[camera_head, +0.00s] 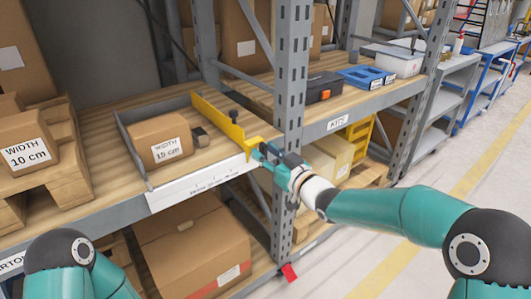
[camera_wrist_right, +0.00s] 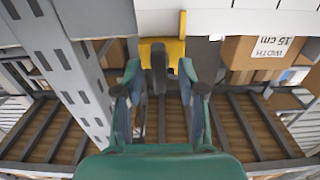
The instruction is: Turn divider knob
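The yellow divider (camera_head: 219,119) stands on the wooden shelf, right of the box marked 15 cm (camera_head: 159,139). My right gripper (camera_head: 258,152) is at the divider's front end, by the shelf edge. In the right wrist view the fingers (camera_wrist_right: 158,78) are apart, with a dark upright part (camera_wrist_right: 158,58) between and beyond their tips, in front of the yellow divider (camera_wrist_right: 174,50). I cannot tell whether the fingers touch it. My left gripper is out of view.
A grey rack post (camera_head: 291,90) stands close to the right of my right gripper. A white ruler strip (camera_head: 195,184) runs along the shelf front. A box marked 10 cm (camera_head: 27,153) stands on a pallet at left.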

